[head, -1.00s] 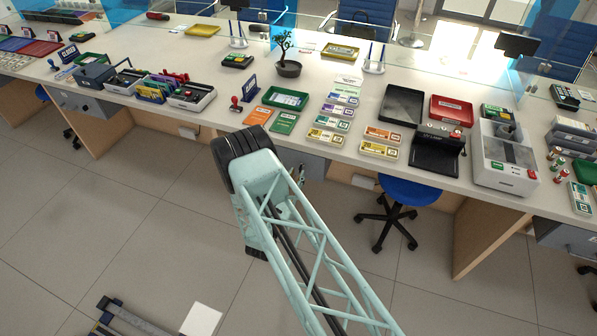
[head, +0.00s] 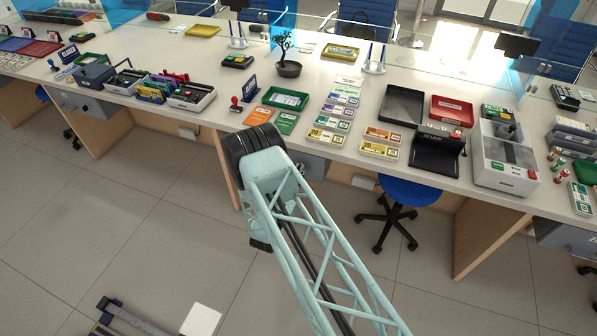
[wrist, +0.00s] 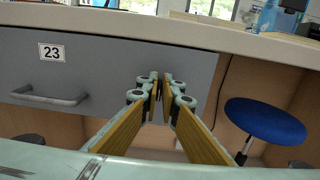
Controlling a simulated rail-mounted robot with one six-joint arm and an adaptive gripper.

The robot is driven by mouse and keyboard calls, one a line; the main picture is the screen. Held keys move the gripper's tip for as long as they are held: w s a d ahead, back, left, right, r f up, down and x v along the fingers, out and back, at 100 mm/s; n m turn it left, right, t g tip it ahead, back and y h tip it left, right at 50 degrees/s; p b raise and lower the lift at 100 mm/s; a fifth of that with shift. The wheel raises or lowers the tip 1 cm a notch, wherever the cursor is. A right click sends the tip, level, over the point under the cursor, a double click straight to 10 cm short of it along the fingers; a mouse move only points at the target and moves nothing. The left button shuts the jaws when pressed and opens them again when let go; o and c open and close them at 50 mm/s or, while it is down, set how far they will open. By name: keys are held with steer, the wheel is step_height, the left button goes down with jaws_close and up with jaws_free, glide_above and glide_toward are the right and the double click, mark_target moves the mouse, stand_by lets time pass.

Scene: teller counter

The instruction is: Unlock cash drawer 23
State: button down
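The grey drawer front marked 23 (wrist: 115,70) fills the left and middle of the wrist view. Its label (wrist: 52,52) is at the upper left, above a metal bar handle (wrist: 48,97). The drawer looks closed. My gripper (wrist: 160,85) points at the right part of this front, right of the handle. Its yellow-padded fingers run close together at the tips. I cannot tell whether something thin is between them. No lock or key can be made out; the fingers hide part of the front. In the head view my arm covers the gripper and much of the drawer (head: 313,164).
The counter edge (wrist: 200,32) overhangs just above the drawer. A blue stool (wrist: 265,120) stands to the right, under the counter. Trays, banknote bundles and machines cover the counter top (head: 230,75). The floor in front is mostly clear.

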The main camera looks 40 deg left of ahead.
steer(key=shift+m+b, duration=0.4)
steer(key=shift+m, duration=0.1)
steer(key=m+b, duration=0.1)
steer(key=m, duration=0.1)
steer(key=m+b, duration=0.1)
steer(key=shift+w+d+f+m, duration=0.1)
steer(key=shift+d+f+m, duration=0.1)
steer(key=shift+d+m, duration=0.15)
steer(key=m+b, duration=0.1)
steer(key=m, duration=0.1)
steer(key=m+b, duration=0.1)
steer(key=m, duration=0.1)
steer(key=shift+d+f+m+b, duration=0.15)
steer(key=shift+m+b, duration=0.2)
steer(key=m+b, duration=0.1)
steer(key=m, duration=0.1)
steer(key=m+b, duration=0.1)
steer(key=m, duration=0.1)
steer(key=shift+w+d+f, duration=0.1)
steer(key=shift+d+f, duration=0.05)
steer(key=shift+f, duration=0.05)
steer(key=shift+f+m+b, duration=0.15)
steer(key=shift+m+b, duration=0.9)
steer(key=shift+m, duration=1.15)
steer(key=c, duration=2.9)
jaws_free()
